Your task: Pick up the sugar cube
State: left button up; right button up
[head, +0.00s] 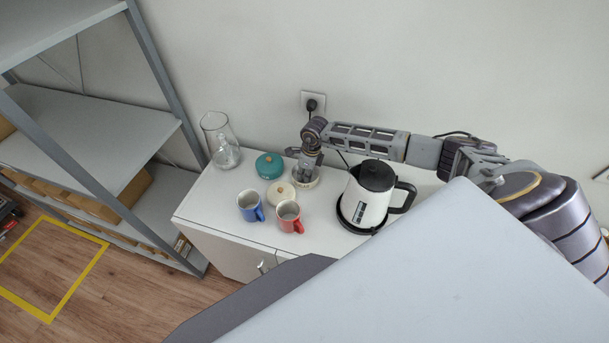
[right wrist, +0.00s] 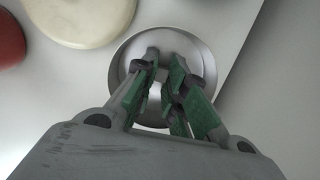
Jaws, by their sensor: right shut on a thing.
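My right gripper (head: 308,166) reaches down into a small round bowl (head: 315,180) near the back of the white counter. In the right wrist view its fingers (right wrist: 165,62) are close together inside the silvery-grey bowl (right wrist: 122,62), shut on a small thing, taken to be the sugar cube. The cube itself is hidden by the fingers and cannot be made out. A cream round lid (head: 279,195) lies beside the bowl; it also shows in the right wrist view (right wrist: 80,20). My left gripper is not in view.
A teal pot (head: 269,165), a blue mug (head: 250,206) and a red mug (head: 288,217) stand left of and in front of the bowl. A white kettle (head: 365,203) stands to its right. A glass jug (head: 222,145) is at the far left. Metal shelving (head: 70,125) stands left of the counter.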

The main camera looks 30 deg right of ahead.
notch_tip(320, 180, up, 10)
jog(key=b, duration=0.1)
jog(key=shift+b, duration=0.4)
jog(key=shift+s+d, duration=0.1)
jog(key=shift+d, duration=0.05)
dwell(0.6)
